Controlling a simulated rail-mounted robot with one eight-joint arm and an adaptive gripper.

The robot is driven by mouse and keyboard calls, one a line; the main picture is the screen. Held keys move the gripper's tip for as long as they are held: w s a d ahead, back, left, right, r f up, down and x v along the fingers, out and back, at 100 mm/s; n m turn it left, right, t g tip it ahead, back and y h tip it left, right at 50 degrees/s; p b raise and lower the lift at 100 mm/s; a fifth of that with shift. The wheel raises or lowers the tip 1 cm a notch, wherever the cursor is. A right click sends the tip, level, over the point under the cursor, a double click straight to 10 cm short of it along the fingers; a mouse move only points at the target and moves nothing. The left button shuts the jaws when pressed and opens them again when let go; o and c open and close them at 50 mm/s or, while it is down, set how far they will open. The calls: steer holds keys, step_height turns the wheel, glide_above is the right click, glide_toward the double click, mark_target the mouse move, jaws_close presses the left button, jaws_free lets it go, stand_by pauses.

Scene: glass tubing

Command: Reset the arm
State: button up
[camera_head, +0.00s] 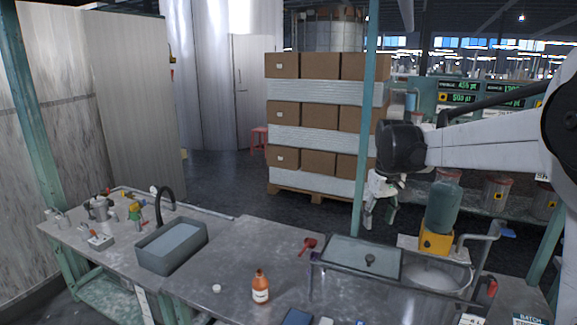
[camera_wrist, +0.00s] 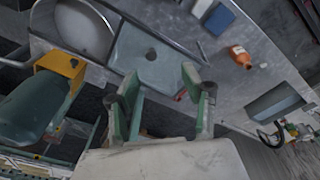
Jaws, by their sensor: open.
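My gripper (camera_head: 381,203) hangs in the air at the end of my arm, above and behind the right part of the metal workbench (camera_head: 235,260) in the head view. In the wrist view, my gripper (camera_wrist: 165,100) shows two fingers spread apart with nothing between them. The gripper is open and empty. No object touches it in either view.
An orange bottle (camera_head: 261,287) and a white cap (camera_head: 217,288) stand on the bench. A grey basin (camera_head: 172,246) with a black tap is at left. A yellow machine with a teal tank (camera_head: 442,207) is at right. Stacked boxes (camera_head: 318,115) stand behind.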

steer(key=s+a+r+m+t, duration=0.1)
steer(key=s+a+r, duration=0.1)
steer(key=s, duration=0.7)
steer(key=s+a+r+m+t, duration=0.1)
steer(key=s+r+t, duration=0.1)
steer(key=s, duration=0.7)
steer(key=s+a+f+t, duration=0.1)
steer(key=s+f, duration=0.2)
steer(key=s, duration=0.4)
steer(key=s+a+f+m+t, duration=0.1)
steer(key=s+f, duration=0.2)
steer(key=s, duration=0.5)
steer(key=shift+t, duration=0.4)
